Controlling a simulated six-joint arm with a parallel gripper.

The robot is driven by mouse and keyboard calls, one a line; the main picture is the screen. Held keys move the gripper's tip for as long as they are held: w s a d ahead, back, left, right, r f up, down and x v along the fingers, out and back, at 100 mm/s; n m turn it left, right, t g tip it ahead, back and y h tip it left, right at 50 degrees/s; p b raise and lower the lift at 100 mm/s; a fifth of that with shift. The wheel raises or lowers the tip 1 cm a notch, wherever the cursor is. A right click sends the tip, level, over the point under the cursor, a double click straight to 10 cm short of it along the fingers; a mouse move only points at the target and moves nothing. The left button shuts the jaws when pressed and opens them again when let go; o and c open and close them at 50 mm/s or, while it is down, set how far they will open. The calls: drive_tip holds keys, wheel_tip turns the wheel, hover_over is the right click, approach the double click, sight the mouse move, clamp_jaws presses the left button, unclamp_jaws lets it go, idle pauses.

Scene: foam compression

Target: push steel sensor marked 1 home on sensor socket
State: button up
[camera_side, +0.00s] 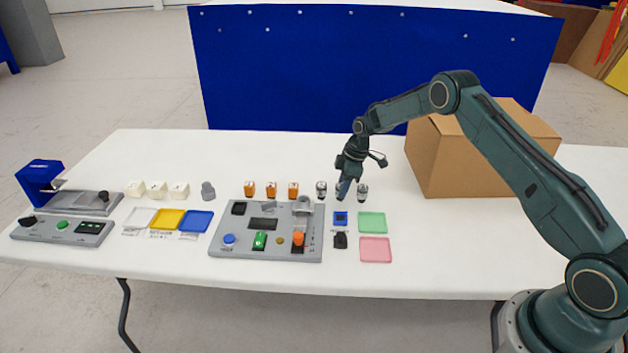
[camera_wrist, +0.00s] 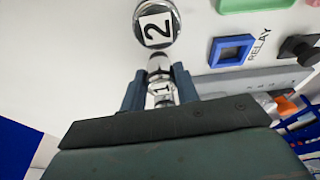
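The steel sensor marked 1 (camera_wrist: 162,90) is between the two fingers of my gripper (camera_wrist: 160,82) in the wrist view. The fingers lie against its sides with no clear gap, and its bright metal part shows past the fingertips. In the side view my gripper (camera_side: 343,187) is low over the table in the row of steel sensors and mostly covers this one. Whether it touches the table cannot be told. The grey board (camera_side: 218,247) stands to the left and nearer the camera. No socket label is readable there; a grey round holder (camera_side: 303,205) rises at its back right corner.
A steel sensor marked 2 (camera_wrist: 155,24) stands close by. Steel sensors stand left (camera_side: 321,189) and right (camera_side: 362,192) of my gripper. A blue relay part (camera_side: 340,218), a black part (camera_side: 340,240), green (camera_side: 372,222) and pink (camera_side: 375,249) trays lie in front. A cardboard box (camera_side: 480,150) stands right.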

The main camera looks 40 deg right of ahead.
sight(339, 185)
drive_tip(key=c, duration=0.5)
drive_tip(key=shift+o, duration=0.2)
drive_tip(key=shift+r, duration=0.15)
drive_tip(key=shift+r, duration=2.25)
drive_tip(key=shift+r, duration=0.1)
drive_tip(key=w+a+r+m, duration=0.1)
drive_tip(key=a+r, duration=0.7)
drive_tip(key=a, duration=0.5)
drive_tip(key=shift+w+a+r, duration=0.15)
drive_tip(key=shift+a+r, duration=0.1)
drive_tip(key=shift+r, duration=0.15)
